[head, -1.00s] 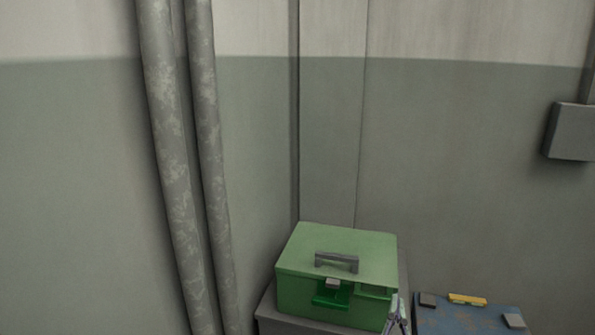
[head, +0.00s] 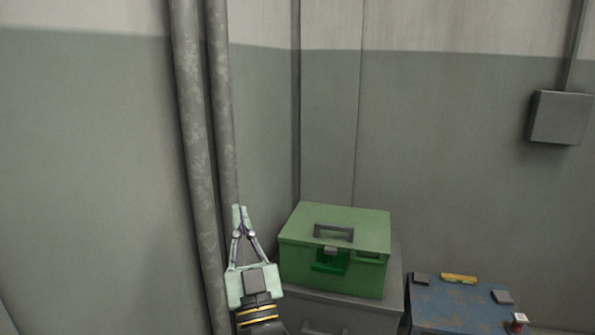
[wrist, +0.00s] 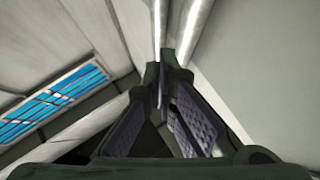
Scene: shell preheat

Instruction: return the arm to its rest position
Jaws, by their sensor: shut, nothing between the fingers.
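My gripper (head: 239,209) stands upright in the head view, left of the green box and in front of the wall pipes. Its fingers meet at the tips with nothing between them. In the wrist view the fingers (wrist: 163,72) point up along the two pipes, with a blue-paned window at the left. Only the gripper and the end of my arm show in the head view; the rest of the arm is out of view.
A closed green box (head: 340,231) with a grey handle sits on a grey cabinet (head: 372,313). A blue worn-topped table (head: 447,302) at the right holds a yellow item (head: 458,278) and small grey blocks. Two pipes (head: 195,120) run up the wall. A grey wall box (head: 560,117) hangs at right.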

